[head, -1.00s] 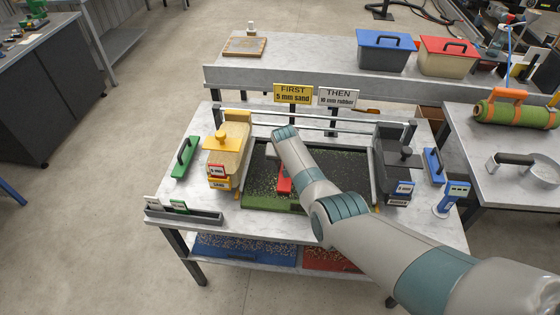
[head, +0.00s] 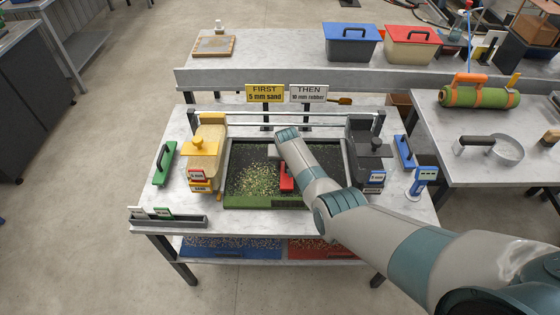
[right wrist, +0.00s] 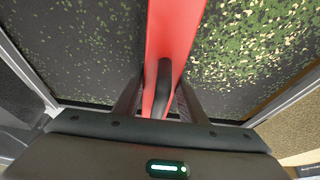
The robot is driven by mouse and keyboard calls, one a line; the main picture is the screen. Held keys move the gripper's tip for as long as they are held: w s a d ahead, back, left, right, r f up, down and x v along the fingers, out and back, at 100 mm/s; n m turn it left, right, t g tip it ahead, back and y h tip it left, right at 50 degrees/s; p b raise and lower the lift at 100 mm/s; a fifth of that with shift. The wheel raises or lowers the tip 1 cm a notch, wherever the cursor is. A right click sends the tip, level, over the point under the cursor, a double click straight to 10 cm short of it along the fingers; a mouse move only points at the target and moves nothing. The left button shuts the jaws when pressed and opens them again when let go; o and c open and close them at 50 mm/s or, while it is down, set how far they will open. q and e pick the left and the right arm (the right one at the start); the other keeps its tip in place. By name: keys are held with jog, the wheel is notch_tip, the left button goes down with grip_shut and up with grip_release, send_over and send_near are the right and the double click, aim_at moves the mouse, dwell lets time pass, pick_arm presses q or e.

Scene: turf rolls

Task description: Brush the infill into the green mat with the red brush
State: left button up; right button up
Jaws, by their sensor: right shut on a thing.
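The green mat (head: 265,201) lies in a frame on the middle of the bench, with a bare green strip along its front. Dark infill with green and cream specks covers the rest. The red brush (head: 287,180) is over the middle of the mat; it also shows in the right wrist view (right wrist: 172,35). My right gripper (right wrist: 160,95) is shut on the brush's black handle (right wrist: 163,80). The specks are denser right of the brush in the wrist view. My left gripper is out of view.
A yellow sand hopper (head: 207,150) stands left of the mat and a dark hopper (head: 368,155) right of it. A sign (head: 265,93) and a rail stand behind.

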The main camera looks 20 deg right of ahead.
aim_at(327, 167)
jog(key=shift+s+d+f+p, duration=0.1)
jog(key=shift+s+d, duration=0.7)
jog(key=shift+d, duration=1.75)
jog(key=shift+s+d+p, duration=0.15)
jog(key=shift+s+d, duration=0.6)
jog(key=shift+d, duration=1.75)
jog(key=shift+s+d+f+p, duration=0.1)
jog(key=shift+s+d, duration=0.7)
jog(key=shift+d, duration=1.75)
jog(key=shift+a, duration=0.2)
jog(key=shift+w+a, duration=0.3)
jog(key=shift+a, duration=0.7)
jog(key=shift+w+a, duration=0.3)
jog(key=shift+a, duration=0.7)
jog(key=shift+w+a, duration=0.3)
jog(key=shift+a, duration=0.7)
jog(key=shift+d, duration=0.1)
jog(key=shift+s+d, duration=0.3)
jog(key=shift+d, duration=0.7)
jog(key=shift+s+d, duration=0.25)
jog(key=shift+d, duration=0.8)
jog(key=shift+s+d, duration=0.3)
jog(key=shift+d, duration=0.7)
jog(key=shift+r, duration=0.1)
jog(key=shift+w+d+r, duration=0.1)
jog(key=shift+w+r, duration=0.05)
jog(key=shift+r, duration=0.4)
notch_tip(327, 167, up, 6)
jog(key=shift+w, duration=0.1)
